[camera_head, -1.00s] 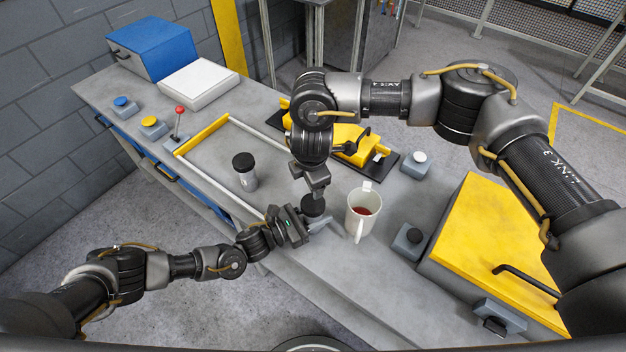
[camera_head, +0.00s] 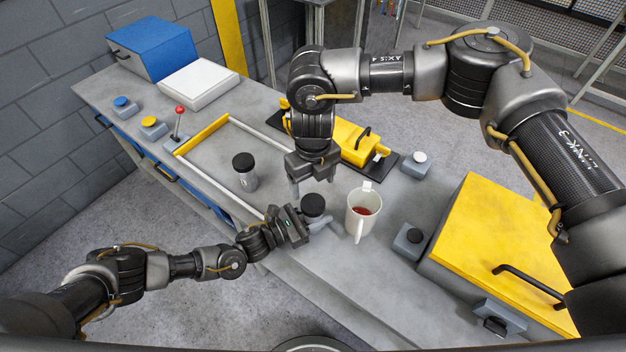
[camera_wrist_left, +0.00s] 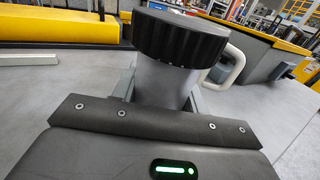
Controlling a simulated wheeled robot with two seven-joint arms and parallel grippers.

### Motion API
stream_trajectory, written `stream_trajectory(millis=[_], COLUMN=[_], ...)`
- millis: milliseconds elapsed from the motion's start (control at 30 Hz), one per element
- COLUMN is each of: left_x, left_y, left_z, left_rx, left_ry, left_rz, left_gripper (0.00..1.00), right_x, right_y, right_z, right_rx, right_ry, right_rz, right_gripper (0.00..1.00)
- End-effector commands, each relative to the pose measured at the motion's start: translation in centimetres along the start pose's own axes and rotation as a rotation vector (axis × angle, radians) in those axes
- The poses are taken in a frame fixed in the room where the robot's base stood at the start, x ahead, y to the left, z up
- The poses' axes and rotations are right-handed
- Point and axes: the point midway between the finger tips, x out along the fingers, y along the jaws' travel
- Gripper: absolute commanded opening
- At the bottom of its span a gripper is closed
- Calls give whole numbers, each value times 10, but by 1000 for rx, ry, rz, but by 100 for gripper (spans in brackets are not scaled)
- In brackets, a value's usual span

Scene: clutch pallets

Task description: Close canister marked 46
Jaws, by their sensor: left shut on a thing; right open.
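A grey canister with a black ribbed lid (camera_head: 313,204) stands near the table's front edge. My left gripper (camera_head: 308,226) is shut on its body. In the left wrist view the lid (camera_wrist_left: 180,40) sits on top of the grey body (camera_wrist_left: 160,85), looking level; I cannot tell how tight it is. No number shows on it. My right gripper (camera_head: 312,183) is open and empty, just above and behind the lid, apart from it. A second canister with a black lid (camera_head: 245,170) stands to the left, inside a frame; its marking is unreadable.
A white mug (camera_head: 361,215) with red liquid stands close right of the held canister. The yellow-and-white frame (camera_head: 245,205) borders the left.

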Motion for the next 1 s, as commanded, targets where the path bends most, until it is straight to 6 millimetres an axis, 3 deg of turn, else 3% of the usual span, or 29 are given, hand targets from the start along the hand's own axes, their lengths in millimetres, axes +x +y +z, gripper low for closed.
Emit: stream_trajectory(millis=[367, 733, 1000], left_x=[0, 0, 0], left_y=[0, 0, 0], left_z=[0, 0, 0], left_rx=[-1, -1, -1], left_ry=[0, 0, 0], left_rz=[-1, -1, 0], left_gripper=[0, 0, 0], right_x=[8, 60, 79], right_y=[0, 0, 0], right_z=[0, 0, 0], right_rx=[2, 4, 3], right_ry=[0, 2, 1], right_rz=[0, -1, -1], right_gripper=[75, 75, 75])
